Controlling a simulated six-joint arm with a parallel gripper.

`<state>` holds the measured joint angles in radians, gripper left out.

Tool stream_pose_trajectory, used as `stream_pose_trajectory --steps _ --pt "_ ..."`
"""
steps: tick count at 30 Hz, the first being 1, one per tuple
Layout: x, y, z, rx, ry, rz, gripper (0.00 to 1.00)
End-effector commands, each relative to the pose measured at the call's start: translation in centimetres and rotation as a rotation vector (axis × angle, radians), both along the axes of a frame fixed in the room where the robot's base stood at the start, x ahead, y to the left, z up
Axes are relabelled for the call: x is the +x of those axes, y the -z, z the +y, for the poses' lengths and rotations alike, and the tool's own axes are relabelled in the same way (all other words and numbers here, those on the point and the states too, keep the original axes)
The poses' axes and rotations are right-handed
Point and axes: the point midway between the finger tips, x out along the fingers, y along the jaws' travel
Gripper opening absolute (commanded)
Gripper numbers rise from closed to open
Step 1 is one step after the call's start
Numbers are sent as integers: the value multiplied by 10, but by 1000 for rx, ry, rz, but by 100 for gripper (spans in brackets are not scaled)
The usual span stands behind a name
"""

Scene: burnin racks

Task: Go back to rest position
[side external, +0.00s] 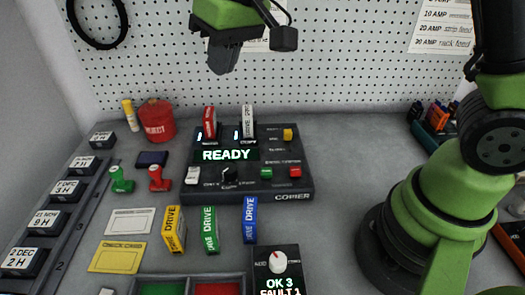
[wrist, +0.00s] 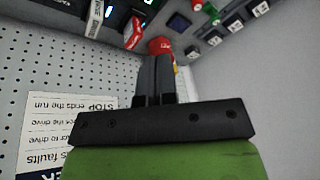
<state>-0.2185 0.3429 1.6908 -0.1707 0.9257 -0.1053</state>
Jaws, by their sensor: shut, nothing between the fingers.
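My gripper (side external: 224,58) is shut and empty, high above the back of the table in front of the pegboard. Its fingers also show closed together in the wrist view (wrist: 155,80). The black copier box (side external: 300,185) stands below it, with a lit READY display. A red drive (side external: 210,122) and a white drive (side external: 247,120) stand upright at the back of the copier, apart from the gripper.
Yellow (side external: 173,230), green (side external: 210,230) and blue (side external: 250,220) drives stand in front of the copier. A red reject bin (side external: 158,121), stamps and labelled black blocks are on the left. A fault box (side external: 277,262) stands at the front.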

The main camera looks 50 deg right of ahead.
Motion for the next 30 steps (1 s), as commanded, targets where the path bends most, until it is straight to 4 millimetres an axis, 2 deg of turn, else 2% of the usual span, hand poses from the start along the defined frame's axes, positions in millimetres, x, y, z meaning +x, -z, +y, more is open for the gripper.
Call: stream_pose_trajectory --steps 1,6,10,15,18,21,30 --pt "-15 -18 -9 20 33 -29 0" --pt "-72 -54 -32 87 139 -102 0" --pt "-117 -66 -45 136 216 -160 0" --pt "-167 -64 -55 190 301 -225 0" --pt "-186 -59 -57 213 333 -252 0" --pt "-196 -55 -58 225 352 -265 0" --pt "-200 -53 -58 231 360 -270 0"
